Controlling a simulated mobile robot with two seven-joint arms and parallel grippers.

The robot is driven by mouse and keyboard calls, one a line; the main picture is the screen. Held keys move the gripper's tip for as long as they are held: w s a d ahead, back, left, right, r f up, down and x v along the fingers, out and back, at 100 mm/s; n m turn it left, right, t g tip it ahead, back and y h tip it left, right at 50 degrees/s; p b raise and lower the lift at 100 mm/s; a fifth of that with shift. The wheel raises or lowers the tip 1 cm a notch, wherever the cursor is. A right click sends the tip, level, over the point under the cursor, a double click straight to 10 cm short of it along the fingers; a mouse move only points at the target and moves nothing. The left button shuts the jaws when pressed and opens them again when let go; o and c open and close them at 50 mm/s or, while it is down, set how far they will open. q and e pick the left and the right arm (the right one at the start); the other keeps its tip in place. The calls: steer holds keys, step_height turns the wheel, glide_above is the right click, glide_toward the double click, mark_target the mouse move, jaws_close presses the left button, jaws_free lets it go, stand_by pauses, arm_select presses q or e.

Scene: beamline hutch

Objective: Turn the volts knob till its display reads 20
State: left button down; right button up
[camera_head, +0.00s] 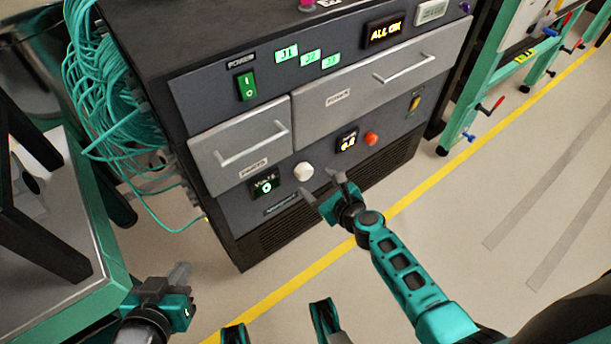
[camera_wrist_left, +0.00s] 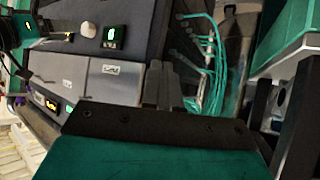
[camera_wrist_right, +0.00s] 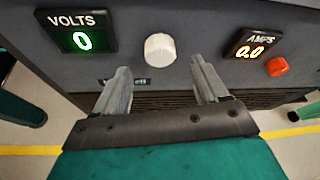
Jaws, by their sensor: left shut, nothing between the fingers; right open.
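The volts display (camera_head: 265,187) glows green and reads 0 on the cabinet's lower front panel. It also shows in the right wrist view (camera_wrist_right: 82,40), labelled VOLTS. The white round volts knob (camera_head: 303,171) is just right of it, and shows in the right wrist view (camera_wrist_right: 160,48) beyond the fingertips. My right gripper (camera_head: 322,184) is open and empty, its fingers pointing at the panel, apart from the knob, which lies between their directions. My left gripper (camera_head: 182,272) is shut and empty, low at the left, away from the cabinet.
An amps display (camera_wrist_right: 251,44) reading 0.0 and a red knob (camera_wrist_right: 277,66) sit right of the volts knob. Grey drawers with bar handles (camera_head: 253,145) are above. Teal cables (camera_head: 110,110) hang at the cabinet's left. A teal-edged bench (camera_head: 85,305) stands left. Open floor lies right.

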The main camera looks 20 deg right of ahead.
mark_target(306, 173)
steer(key=b+x, duration=0.2)
steer(key=x, duration=0.4)
steer(key=shift+s, duration=0.1)
steer(key=shift+w+a+f, duration=0.1)
steer(key=shift+w, duration=0.35)
arm_select(q)
steer(key=shift+w+d+f, duration=0.25)
steer(key=shift+d+f, duration=0.25)
steer(key=shift+d, duration=0.1)
arm_select(e)
steer(key=shift+c, duration=0.5)
steer(key=c, duration=1)
arm_select(q)
steer(key=shift+w+a, duration=0.1)
steer(key=shift+a, duration=0.1)
arm_select(e)
steer(key=shift+o, duration=0.2)
arm_select(q)
steer(key=shift+r, duration=0.15)
